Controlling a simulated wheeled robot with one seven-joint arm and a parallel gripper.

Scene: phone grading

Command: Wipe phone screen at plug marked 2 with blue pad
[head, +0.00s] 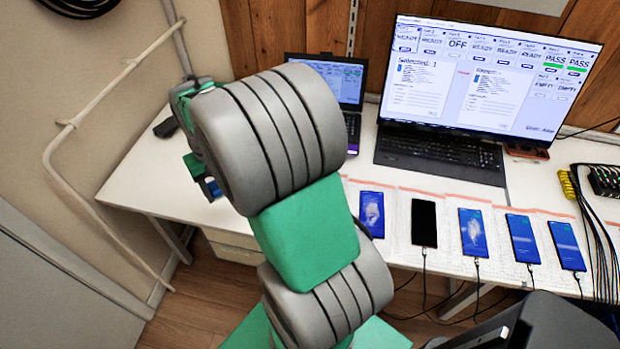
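A row of phones lies on the white table, each on a pale mat. The leftmost visible phone (372,210) has a lit blue screen with a whitish smudge, and my arm partly covers it. The second phone (424,222) has a dark screen. The third phone (473,232) is lit blue with a whitish smudge. Two more blue-lit phones, a fourth (523,238) and a fifth (566,245), look clean. Plug numbers are not readable. My gripper (205,183) is at the table's left end, mostly hidden by my arm; a small blue patch, possibly the pad, shows beneath it.
A large monitor (490,75) and a black keyboard (440,155) stand behind the phones. A laptop (335,80) is partly behind my arm. Black cables (598,245) hang at the right. The table's left end (150,185) is mostly clear.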

